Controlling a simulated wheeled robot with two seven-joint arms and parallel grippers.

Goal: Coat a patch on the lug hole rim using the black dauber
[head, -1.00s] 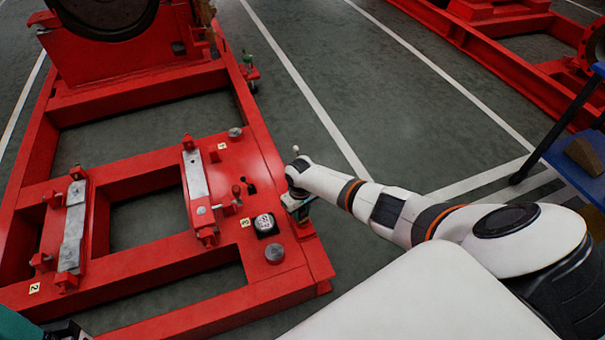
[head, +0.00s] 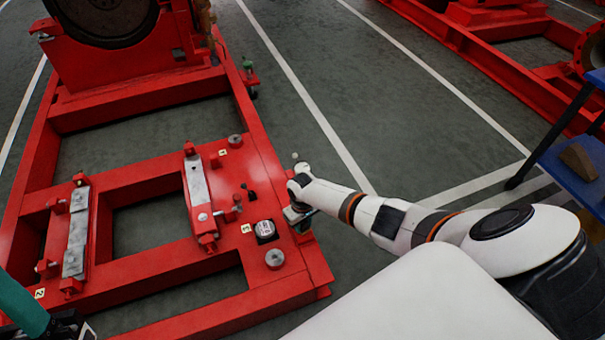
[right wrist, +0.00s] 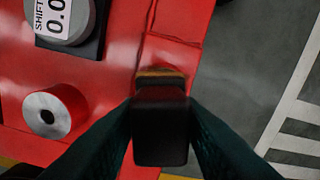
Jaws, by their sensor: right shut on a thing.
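My right gripper (right wrist: 160,135) is shut on the black dauber (right wrist: 162,125), whose block-like end fills the middle of the right wrist view. A tan band (right wrist: 160,73) shows at its far end, over the red frame. Contact there cannot be told. In the head view this gripper (head: 298,217) is at the right edge of the red frame (head: 270,170), beside a red upright piece (head: 303,238). The lug hole rim cannot be made out clearly; the gripper and dauber cover that area. Part of my left gripper (head: 70,328) shows at the bottom left; its jaws are unclear.
A round gauge (head: 265,230) on a black base stands on the frame left of my right gripper. A red stub (right wrist: 53,112) with a grey holed top is near. Grey floor (head: 350,120) is clear right of the frame. A blue bench (head: 575,170) stands far right.

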